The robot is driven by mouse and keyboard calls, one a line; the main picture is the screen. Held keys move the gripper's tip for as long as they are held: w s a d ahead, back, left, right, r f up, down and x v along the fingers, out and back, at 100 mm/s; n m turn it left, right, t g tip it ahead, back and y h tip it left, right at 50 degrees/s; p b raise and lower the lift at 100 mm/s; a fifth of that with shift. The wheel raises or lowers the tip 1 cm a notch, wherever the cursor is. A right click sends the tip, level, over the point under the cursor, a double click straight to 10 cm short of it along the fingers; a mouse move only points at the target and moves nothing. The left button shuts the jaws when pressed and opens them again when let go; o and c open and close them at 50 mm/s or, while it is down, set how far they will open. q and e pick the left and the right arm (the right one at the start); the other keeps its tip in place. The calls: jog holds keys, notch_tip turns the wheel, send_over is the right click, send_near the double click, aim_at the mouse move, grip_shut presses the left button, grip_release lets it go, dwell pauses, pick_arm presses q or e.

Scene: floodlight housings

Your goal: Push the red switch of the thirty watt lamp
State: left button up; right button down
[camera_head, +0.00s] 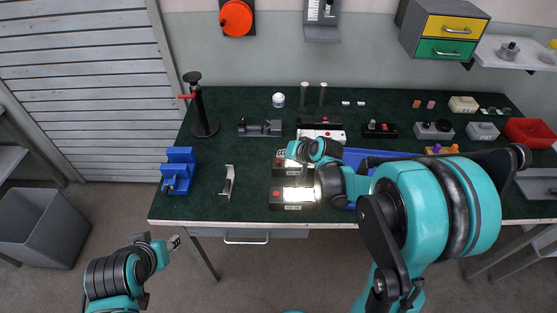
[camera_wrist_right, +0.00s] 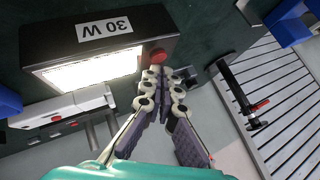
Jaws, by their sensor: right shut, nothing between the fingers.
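The thirty watt lamp (camera_wrist_right: 35,38) is a dark box with a lit white panel and a "30 W" label, upside down in the wrist view. Its red switch (camera_wrist_right: 157,57) sits at the end by my fingertips. In the head view it appears to be the middle housing (camera_head: 279,172), partly covered by my right arm. My right gripper (camera_wrist_right: 170,74) is shut and empty, its tips close beside the switch; I cannot tell whether they touch. It also shows in the head view (camera_head: 292,152). My left gripper (camera_head: 174,242) is off the table at the front left; its jaws are too small to read.
Another dark housing (camera_head: 280,205) with a bright panel and red switch stands nearer the front edge. A white housing (camera_head: 322,135) is behind. A metal bracket (camera_head: 228,185), blue vise (camera_head: 178,168) and black stand (camera_head: 203,115) are left. The mat between bracket and housings is clear.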

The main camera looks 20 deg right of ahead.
aim_at(283, 163)
dwell(0.6)
jog(key=shift+f+b, duration=0.45)
jog(key=shift+f, duration=0.05)
jog(key=shift+r, duration=0.15)
jog(key=shift+r+p, duration=0.35)
jog(key=shift+p, duration=0.05)
jog(key=shift+r, duration=0.1)
notch_tip(283, 163, up, 6)
jog(key=p, duration=0.4)
jog(key=shift+p, duration=0.4)
